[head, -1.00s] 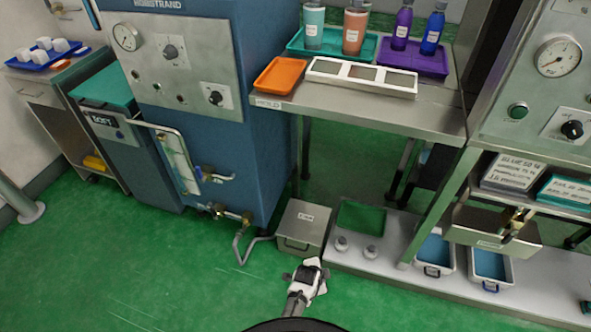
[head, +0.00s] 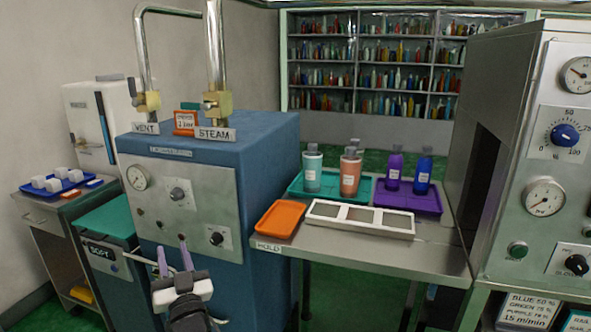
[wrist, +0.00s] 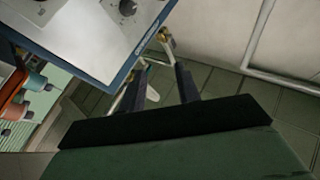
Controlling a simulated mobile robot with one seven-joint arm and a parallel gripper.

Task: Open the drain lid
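No drain lid shows clearly in the current views; the floor in front of the blue cabinet is out of the head view. My gripper (head: 174,256) is raised in front of the blue cabinet's lower panel in the head view. Its two fingers stand apart with nothing seen between them. In the wrist view the dark fingers (wrist: 162,88) are also apart and empty, with pipework and a brass fitting beyond them.
The blue steam cabinet (head: 268,165) stands behind my gripper. A steel table (head: 350,252) to its right bears an orange tray (head: 280,219), a white three-part tray (head: 360,219) and bottles. A steel machine (head: 545,130) stands far right. A teal-topped bin (head: 105,222) stands left.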

